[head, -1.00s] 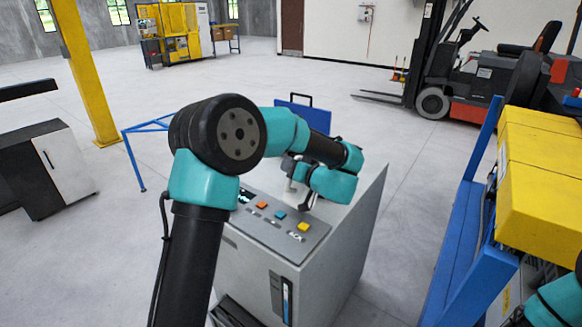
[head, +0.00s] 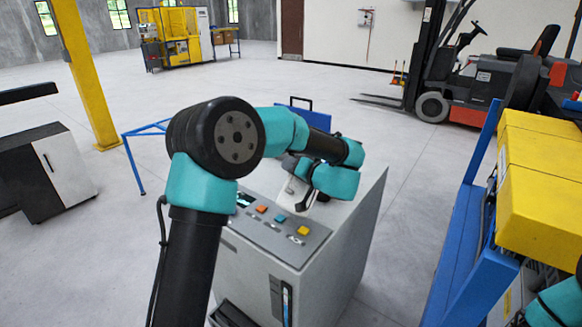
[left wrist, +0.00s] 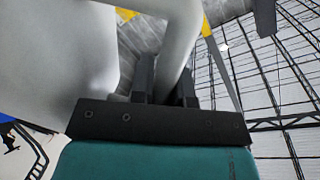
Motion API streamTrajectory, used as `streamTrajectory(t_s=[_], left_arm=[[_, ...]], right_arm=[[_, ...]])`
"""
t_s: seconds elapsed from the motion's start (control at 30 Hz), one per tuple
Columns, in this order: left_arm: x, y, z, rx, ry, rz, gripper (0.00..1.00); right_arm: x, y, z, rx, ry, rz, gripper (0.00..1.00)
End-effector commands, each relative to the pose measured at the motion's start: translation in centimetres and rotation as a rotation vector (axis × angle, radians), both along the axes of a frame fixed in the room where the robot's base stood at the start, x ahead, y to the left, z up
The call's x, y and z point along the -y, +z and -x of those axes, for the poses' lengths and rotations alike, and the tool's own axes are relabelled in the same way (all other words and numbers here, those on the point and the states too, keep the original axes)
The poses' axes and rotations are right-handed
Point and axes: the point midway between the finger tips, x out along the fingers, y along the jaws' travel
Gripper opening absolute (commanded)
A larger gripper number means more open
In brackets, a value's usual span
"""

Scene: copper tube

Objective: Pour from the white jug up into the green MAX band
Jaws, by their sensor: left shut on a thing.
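The white jug (left wrist: 85,50) fills the upper left of the left wrist view, and its handle (left wrist: 178,50) runs down between my two dark fingers. My left gripper (left wrist: 164,85) is shut on that handle. In the head view my left gripper (head: 304,200) is over the top of the grey machine (head: 345,225), and my arm hides most of the jug. A narrow level gauge (head: 286,303) with a blue strip is on the machine's front. I cannot make out a green MAX band on it. The jug's mouth and any pouring liquid are hidden.
A control panel (head: 275,228) with coloured buttons lies just in front of my left gripper. A blue rack (head: 462,240) with yellow boxes (head: 540,185) stands at the right. A blue case (head: 304,117) shows behind the machine.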

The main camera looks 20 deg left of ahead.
Motion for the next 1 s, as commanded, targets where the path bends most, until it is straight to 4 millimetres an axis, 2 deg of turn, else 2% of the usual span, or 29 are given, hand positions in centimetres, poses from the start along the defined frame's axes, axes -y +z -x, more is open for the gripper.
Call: streamTrajectory(t_s=[1.0], left_arm=[[0.08, 0.28, -0.49, -0.082, 0.001, -0.020, 0.00]], right_arm=[[0.00, 0.00, 0.00, 0.000, 0.000, 0.000, 0.43]])
